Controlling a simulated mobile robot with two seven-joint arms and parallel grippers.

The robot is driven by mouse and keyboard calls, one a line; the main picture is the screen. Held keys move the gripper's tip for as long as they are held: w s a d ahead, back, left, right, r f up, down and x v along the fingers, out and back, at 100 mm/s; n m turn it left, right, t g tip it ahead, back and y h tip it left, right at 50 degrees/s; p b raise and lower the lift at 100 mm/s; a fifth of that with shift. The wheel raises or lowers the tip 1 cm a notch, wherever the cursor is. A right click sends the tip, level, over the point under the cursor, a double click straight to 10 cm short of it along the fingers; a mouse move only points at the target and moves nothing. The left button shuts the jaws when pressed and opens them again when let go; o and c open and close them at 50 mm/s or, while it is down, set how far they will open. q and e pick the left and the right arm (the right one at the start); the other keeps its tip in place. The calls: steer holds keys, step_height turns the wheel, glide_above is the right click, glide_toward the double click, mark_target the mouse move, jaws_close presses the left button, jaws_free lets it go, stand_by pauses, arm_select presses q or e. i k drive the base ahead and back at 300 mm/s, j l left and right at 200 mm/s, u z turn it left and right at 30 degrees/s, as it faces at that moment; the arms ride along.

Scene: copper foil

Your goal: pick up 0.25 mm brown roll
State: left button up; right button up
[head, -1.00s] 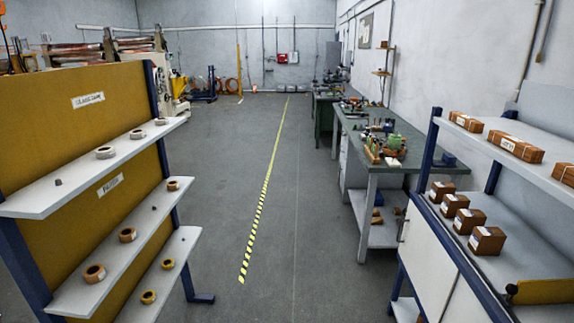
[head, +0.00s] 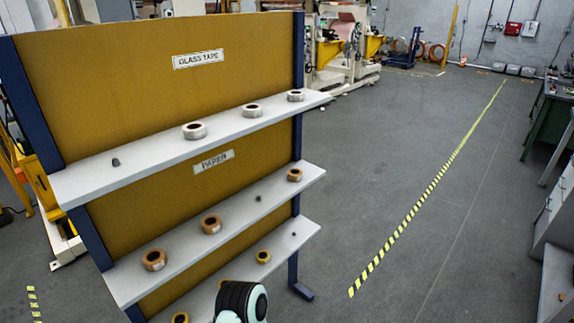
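Three brown rolls lie on the middle shelf (head: 190,258), under the label reading PAPER (head: 213,160). One roll (head: 154,260) is near the left end, another roll (head: 211,224) is right of it, and a smaller-looking roll (head: 295,174) is near the right end. No thickness marking is readable, so I cannot tell which is 0.25 mm. A black and pale-green rounded part, seemingly of my own arm, covers part of the bottom shelf. No gripper fingers show.
The top shelf (head: 150,150), labelled GLASS TAPE (head: 198,59), holds pale rolls (head: 195,131) and a small dark peg. Yellow rolls (head: 263,256) sit on the bottom shelf. Blue posts (head: 299,90) flank the rack. Open floor (head: 400,160) with a yellow-black stripe lies to the right.

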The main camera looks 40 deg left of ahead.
mark_target(292, 177)
steer(key=i+l+u, duration=0.15)
steer(key=i+u, duration=0.2)
steer(key=i+l+u, duration=0.2)
steer(key=u, duration=0.15)
steer(key=i+l+u, duration=0.35)
